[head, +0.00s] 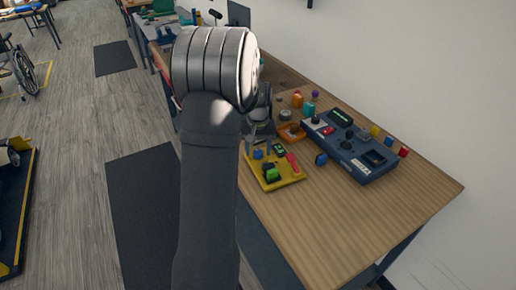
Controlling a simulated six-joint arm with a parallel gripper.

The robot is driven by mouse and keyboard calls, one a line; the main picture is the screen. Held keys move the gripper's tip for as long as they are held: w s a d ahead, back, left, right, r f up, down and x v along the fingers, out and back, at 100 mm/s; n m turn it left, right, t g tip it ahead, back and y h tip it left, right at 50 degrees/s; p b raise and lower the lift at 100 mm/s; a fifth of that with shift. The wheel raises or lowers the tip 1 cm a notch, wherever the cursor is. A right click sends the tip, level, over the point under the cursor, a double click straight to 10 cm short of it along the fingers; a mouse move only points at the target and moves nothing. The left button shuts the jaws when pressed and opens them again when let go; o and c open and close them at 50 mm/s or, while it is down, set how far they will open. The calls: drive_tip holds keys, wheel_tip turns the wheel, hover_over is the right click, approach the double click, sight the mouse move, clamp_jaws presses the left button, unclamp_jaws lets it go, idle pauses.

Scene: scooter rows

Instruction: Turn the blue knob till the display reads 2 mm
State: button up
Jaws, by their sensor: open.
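A yellow panel (297,179) lies on the wooden table, left of a larger dark blue console. A small blue knob (258,154) sits near the panel's far left corner. A small dark display with green marks (279,148) is to its right; its reading is too small to make out. The panel also carries a red part (293,162) and a green part (271,174). My gripper (257,143) is open, just above and behind the knob, pointing down. My arm hides part of the panel's left side; I cannot tell whether the fingers touch the knob.
The dark blue console (352,162) has black knobs and a green display (341,117). An orange tray (291,132) stands behind the panel. A blue block (321,159) lies between panel and console. Several small coloured blocks stand farther back and right. The table's front right is clear.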

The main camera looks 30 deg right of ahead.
sight(258, 151)
drive_tip(key=c, duration=1)
drive_tip(key=shift+m, duration=0.8)
drive_tip(key=o, duration=1)
wheel_tip(258, 151, up, 18)
drive_tip(key=shift+f, duration=0.25)
